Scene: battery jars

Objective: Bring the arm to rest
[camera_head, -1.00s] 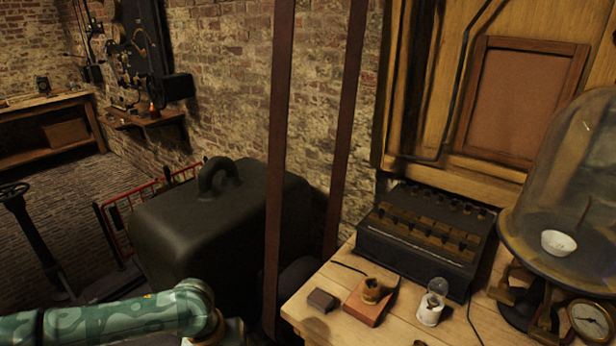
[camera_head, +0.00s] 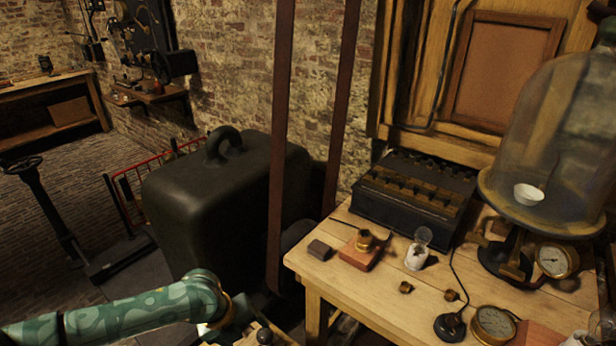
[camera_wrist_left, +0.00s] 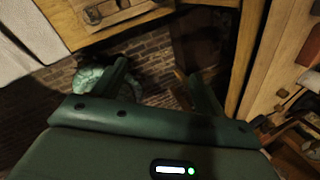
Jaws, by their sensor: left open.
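My left arm (camera_head: 120,312), green with a swirled pattern, comes in low from the left in the head view. Its left gripper lies at the bottom edge there, mostly cut off by the frame, so its fingertips are hard to make out. In the left wrist view the left gripper (camera_wrist_left: 160,84) shows two dark green fingers spread apart with nothing between them. It is open and touches nothing that I can see; brick-patterned surface shows beyond the fingers. My right gripper is in neither view.
A wooden bench (camera_head: 345,288) stands at the right with a black box (camera_head: 415,188), a glass bell jar (camera_head: 560,130), a small white jar (camera_head: 416,256) and gauges (camera_head: 493,324). A large dark case (camera_head: 215,205) stands behind my arm. Open floor (camera_head: 45,265) lies at the left.

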